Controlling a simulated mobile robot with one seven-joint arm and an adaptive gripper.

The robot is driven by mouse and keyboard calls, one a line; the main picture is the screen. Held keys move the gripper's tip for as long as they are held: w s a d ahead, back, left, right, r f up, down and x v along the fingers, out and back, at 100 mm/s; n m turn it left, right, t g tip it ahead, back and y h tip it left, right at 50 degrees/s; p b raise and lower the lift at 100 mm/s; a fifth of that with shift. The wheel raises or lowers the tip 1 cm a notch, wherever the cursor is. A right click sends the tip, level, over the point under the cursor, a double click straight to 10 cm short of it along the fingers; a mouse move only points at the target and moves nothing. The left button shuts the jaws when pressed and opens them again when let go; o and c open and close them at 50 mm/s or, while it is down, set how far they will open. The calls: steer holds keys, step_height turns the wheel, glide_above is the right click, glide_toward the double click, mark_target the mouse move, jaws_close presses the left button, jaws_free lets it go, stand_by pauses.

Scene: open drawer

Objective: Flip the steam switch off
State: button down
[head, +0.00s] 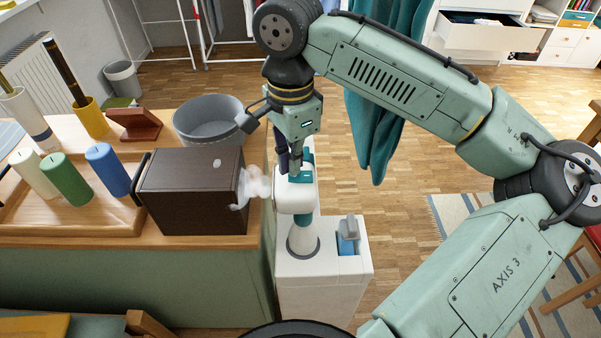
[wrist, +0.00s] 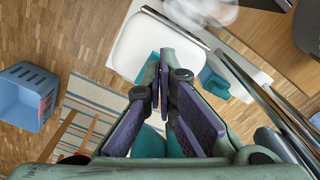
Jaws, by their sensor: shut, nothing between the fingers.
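A white and teal steamer head (head: 295,190) stands on a white base unit (head: 322,285) beside the counter. White steam (head: 254,186) puffs from its left side toward a dark brown box. My gripper (head: 289,169) points down at the top of the steamer head, by a teal part (head: 302,178). It is shut with nothing between the fingers. In the wrist view my gripper (wrist: 168,62) is over the white head (wrist: 158,42), with teal showing beside and under the fingertips. I cannot tell whether they touch it. The steam switch is not clearly visible; the gripper may cover it.
The dark brown box (head: 190,192) stands on the wooden counter just left of the head. A teal cloth (head: 375,125) hangs behind. A blue crate (wrist: 24,94) stands on the floor.

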steer(key=shift+f+b, duration=0.35)
steer(key=shift+f, duration=0.3)
steer(key=shift+r, duration=0.1)
step_height(320, 180, up, 7)
steer(key=p, duration=0.7)
stand_by(0.3)
stand_by(0.4)
